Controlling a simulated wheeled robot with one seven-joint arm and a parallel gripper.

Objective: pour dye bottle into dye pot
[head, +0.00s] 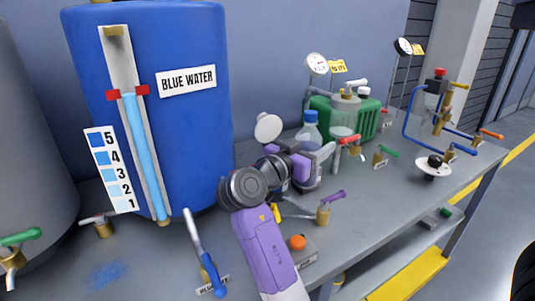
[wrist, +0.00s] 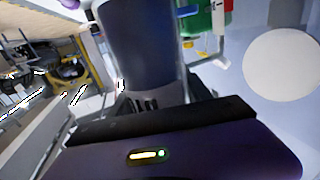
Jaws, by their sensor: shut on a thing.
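A bottle with a blue cap (head: 310,130) stands out above my gripper (head: 314,164) in the head view. My gripper is shut on it, and the jaws hide its lower part. In the wrist view the held bottle is a dark blue-grey cylinder (wrist: 140,45) that fills the upper middle. It looks close to upright in the head view. A round white lid (head: 268,127) stands raised to the left of the bottle, behind my wrist; a white disc (wrist: 283,65) shows at right in the wrist view. The dye pot's body is mostly hidden by my arm, and I cannot see its opening.
A big blue tank (head: 195,120) marked BLUE WATER stands at left. Brass valves with coloured handles, such as the purple one (head: 332,198), line the grey bench (head: 385,205).

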